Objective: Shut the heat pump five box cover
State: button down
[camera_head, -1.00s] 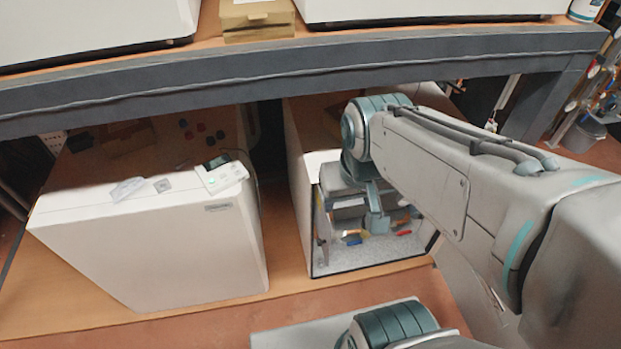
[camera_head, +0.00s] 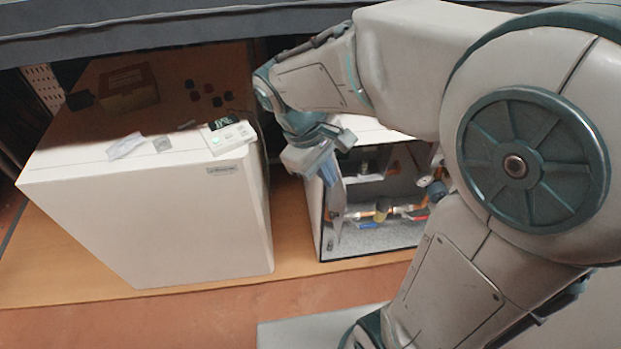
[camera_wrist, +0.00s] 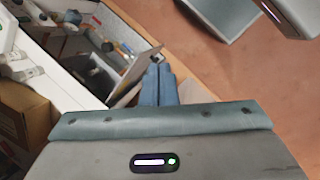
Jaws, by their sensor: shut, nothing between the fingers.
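The open heat pump box (camera_head: 375,243) stands right of centre in the head view, with pipes, valves and a gauge showing inside. It also shows at upper left in the wrist view (camera_wrist: 93,88). Its cover appears to be the thin panel (camera_head: 337,205) standing open at the left side of the opening; in the wrist view the panel (camera_wrist: 136,78) juts out just left of my fingertips. My gripper (camera_head: 329,170) is shut and empty at the cover's outer left side, near its top. I cannot tell whether the fingers (camera_wrist: 159,78) touch it. My arm hides the box's right part.
A closed white unit (camera_head: 150,225) stands to the left, with a small control panel (camera_head: 229,138) on top. A dark beam (camera_head: 150,32) crosses above. A wooden shelf edge (camera_head: 290,262) runs below both units. The reddish floor in front is mostly clear.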

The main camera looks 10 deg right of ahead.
jog(key=w+a+f+n+h+b, duration=0.3)
jog(key=a+f+n+b, duration=0.25)
jog(key=f, duration=0.35)
jog(key=w+a+f+n+h+b, duration=0.2)
jog(key=w+a+f+n+b, duration=0.3)
jog(key=f, duration=0.3)
jog(key=s+d+r+b+x, duration=0.1)
jog(key=b+x, duration=0.3)
jog(key=x, duration=0.8)
jog(key=shift+d+r+m+t, duration=0.3)
jog(key=shift+d+r+m, duration=0.15)
jog(key=shift+d, duration=0.1)
